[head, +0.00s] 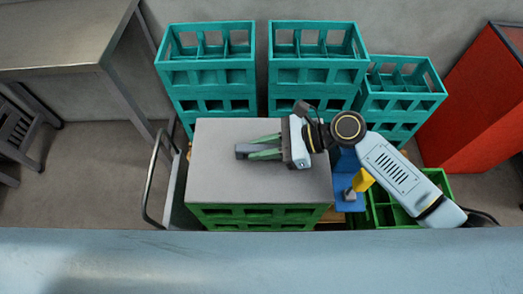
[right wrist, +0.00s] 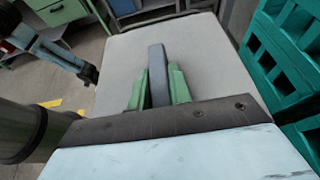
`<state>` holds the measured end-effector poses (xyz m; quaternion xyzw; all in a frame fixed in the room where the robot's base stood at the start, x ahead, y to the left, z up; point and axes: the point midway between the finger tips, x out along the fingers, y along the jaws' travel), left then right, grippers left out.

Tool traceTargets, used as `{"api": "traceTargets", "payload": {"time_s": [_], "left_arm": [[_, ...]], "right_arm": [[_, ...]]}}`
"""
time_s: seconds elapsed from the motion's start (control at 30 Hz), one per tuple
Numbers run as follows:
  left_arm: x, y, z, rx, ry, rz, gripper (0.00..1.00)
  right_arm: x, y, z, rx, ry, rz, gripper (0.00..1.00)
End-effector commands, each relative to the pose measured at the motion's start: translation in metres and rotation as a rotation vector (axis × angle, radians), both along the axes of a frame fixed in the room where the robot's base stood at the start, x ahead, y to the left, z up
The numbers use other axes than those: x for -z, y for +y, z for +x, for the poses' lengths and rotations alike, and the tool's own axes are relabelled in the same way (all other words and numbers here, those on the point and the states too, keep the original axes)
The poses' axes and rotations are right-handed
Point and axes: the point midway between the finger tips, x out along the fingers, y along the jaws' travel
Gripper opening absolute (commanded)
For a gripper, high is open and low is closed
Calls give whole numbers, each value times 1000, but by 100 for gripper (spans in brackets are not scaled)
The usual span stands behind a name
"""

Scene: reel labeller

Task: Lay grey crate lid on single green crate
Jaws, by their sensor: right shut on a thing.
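The grey crate lid (head: 215,180) lies level over green crates (head: 265,216) in the middle of the head view; I cannot tell whether it rests on them or is just above. My right gripper (head: 262,149) comes in from the right and is shut on the lid's dark grey bar handle. In the right wrist view the handle (right wrist: 157,72) stands between the green fingers, with the lid (right wrist: 205,60) spread beneath. Another green crate (head: 443,184), open with compartments, stands lower at the right, partly hidden by my right arm. My left gripper does not show in the head view.
Stacks of teal crates (head: 210,78), (head: 318,75), (head: 403,102) stand behind the lid. A blue item (head: 345,160) sits between the green crates. A red cabinet (head: 470,105) is at the right, a grey table (head: 65,40) at the back left.

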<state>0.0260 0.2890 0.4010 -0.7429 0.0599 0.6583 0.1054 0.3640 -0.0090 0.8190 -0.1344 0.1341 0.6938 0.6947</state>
Motion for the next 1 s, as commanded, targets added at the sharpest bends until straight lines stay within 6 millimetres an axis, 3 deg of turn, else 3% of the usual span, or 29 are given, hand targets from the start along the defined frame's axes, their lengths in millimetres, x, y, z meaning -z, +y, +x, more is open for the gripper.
{"api": "traceTargets", "payload": {"time_s": [0.37, 0.4, 0.57, 0.9, 1.0], "left_arm": [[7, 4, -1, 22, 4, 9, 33], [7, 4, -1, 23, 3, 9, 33], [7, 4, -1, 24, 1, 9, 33], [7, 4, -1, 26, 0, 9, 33], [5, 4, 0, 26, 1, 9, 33]], "right_arm": [[11, 1, 1, 1, 0, 3, 0], [12, 0, 0, 0, -1, 1, 22], [12, 0, 0, 0, -1, 1, 42], [8, 0, 0, -1, -2, 1, 42], [4, -11, 0, 1, 1, -1, 42]]}}
